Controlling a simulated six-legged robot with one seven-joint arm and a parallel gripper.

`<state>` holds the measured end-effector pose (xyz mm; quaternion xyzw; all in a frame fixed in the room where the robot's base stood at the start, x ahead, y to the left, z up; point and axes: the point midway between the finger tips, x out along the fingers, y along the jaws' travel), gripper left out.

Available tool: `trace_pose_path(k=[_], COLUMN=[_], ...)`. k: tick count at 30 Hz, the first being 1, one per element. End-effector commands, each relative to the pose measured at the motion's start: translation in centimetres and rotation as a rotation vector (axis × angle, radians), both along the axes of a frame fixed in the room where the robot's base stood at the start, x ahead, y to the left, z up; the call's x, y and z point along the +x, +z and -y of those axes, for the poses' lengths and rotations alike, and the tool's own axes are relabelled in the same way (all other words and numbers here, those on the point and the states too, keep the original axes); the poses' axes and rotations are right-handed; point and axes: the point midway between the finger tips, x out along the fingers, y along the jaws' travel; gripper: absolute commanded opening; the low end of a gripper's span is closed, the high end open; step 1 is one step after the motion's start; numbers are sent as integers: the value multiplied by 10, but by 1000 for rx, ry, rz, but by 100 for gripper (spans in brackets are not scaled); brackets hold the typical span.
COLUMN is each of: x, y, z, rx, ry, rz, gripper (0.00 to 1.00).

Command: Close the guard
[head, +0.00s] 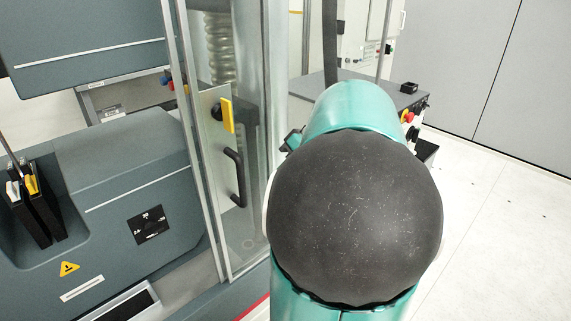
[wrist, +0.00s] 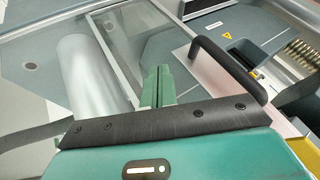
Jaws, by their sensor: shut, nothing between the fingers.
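The guard (head: 247,215) is a clear panel in a metal frame on the grey testing machine, left of my arm in the head view. It carries a black bar handle (head: 235,178), and a yellow piece with a black knob sits above it. I cannot tell how far the guard stands open. In the wrist view the black handle (wrist: 232,69) is at right of centre. My gripper (wrist: 157,72) shows as two green fingers shut together, empty, left of the handle and apart from it in the picture. Whether the fingers touch the panel is unclear. My arm hides the gripper in the head view.
The machine's grey housing (head: 135,190) fills the left of the head view, with a black holder (head: 38,207) of tools. A bench (head: 385,95) with red and yellow buttons stands behind my arm. The pale floor (head: 500,230) at right is clear.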

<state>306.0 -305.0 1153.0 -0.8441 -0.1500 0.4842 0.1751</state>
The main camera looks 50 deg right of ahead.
Motion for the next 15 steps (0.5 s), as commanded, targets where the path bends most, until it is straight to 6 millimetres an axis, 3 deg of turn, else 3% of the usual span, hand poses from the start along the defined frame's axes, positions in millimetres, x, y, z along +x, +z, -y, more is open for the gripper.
trace_pose_path(k=[7,15], x=[24,30], y=[-38,-28], z=[-23,-57], rx=[3,0], ry=[4,5], rz=[-3,0], gripper=[0,0])
